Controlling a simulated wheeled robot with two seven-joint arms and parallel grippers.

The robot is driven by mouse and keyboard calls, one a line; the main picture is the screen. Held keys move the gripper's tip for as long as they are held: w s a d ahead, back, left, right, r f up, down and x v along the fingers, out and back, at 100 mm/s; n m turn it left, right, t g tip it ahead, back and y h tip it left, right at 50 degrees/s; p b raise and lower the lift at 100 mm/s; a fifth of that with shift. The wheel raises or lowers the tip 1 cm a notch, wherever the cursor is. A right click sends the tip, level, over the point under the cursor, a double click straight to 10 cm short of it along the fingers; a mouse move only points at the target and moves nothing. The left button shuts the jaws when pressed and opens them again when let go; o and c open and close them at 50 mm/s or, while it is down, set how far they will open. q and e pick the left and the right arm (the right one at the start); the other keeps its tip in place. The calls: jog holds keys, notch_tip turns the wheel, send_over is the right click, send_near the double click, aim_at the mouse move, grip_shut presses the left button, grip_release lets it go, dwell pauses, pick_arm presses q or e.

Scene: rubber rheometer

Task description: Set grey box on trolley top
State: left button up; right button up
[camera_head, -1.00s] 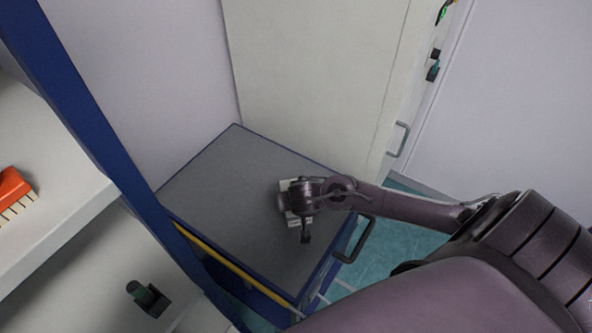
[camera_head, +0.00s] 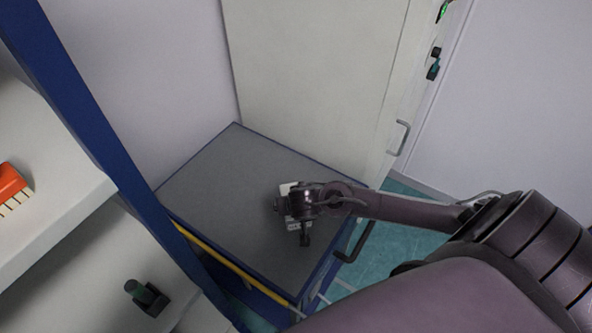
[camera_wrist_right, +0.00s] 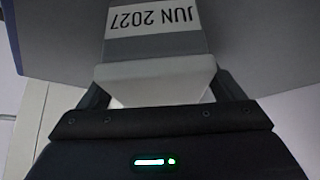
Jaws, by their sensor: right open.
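The grey box (camera_head: 293,225) rests on the dark grey trolley top (camera_head: 215,185), mostly hidden under my right wrist in the head view. In the right wrist view the box (camera_wrist_right: 155,78) shows a pale grey end and a white label reading "JUN 2027", upside down. My right gripper (camera_head: 303,205) is over the box, pointing down at the trolley top. In the right wrist view the right gripper (camera_wrist_right: 160,92) has its fingers on either side of the box, jaws open. Whether the fingers touch it is unclear. My left gripper is out of view.
A tall white cabinet (camera_head: 315,80) stands behind the trolley. A blue post (camera_head: 90,120) and white shelves (camera_head: 55,210) are at the left, with an orange brush (camera_head: 12,188) and a small dark green object (camera_head: 147,296). The trolley's dark handle (camera_head: 355,243) is on its right side.

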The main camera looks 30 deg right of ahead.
jog(key=shift+r, duration=0.2)
jog(key=p+v, duration=0.2)
jog(key=v, duration=1)
jog(key=shift+s+f, duration=0.1)
